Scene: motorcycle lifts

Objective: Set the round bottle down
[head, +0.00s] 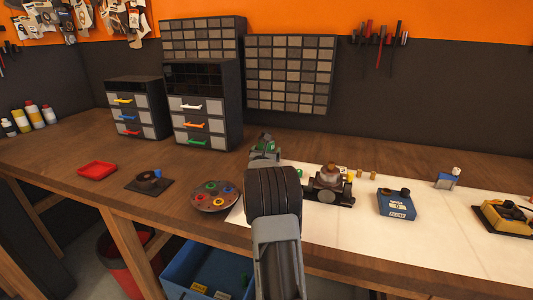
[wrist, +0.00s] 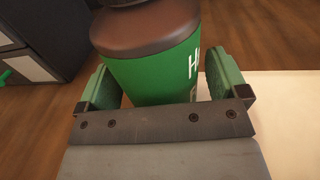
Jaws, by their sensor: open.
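The round bottle is green with a brown top and white lettering; it fills the middle of the wrist view (wrist: 150,72). It appears upright on the wooden bench (wrist: 40,115), close to the edge of the pale mat. My gripper (wrist: 162,80) is open, with a green finger pad on each side of the bottle. A small gap shows beside the left pad; I cannot tell whether the right pad touches. In the head view my gripper (head: 265,150) is partly hidden by my arm, and only a little green shows between its fingers.
A round tray with coloured cups (head: 214,196) lies left of my arm, and a red tray (head: 97,170) farther left. A dark metal device (head: 328,188) and a blue box (head: 397,205) stand on the white mat (head: 440,235). Drawer cabinets (head: 203,105) stand behind.

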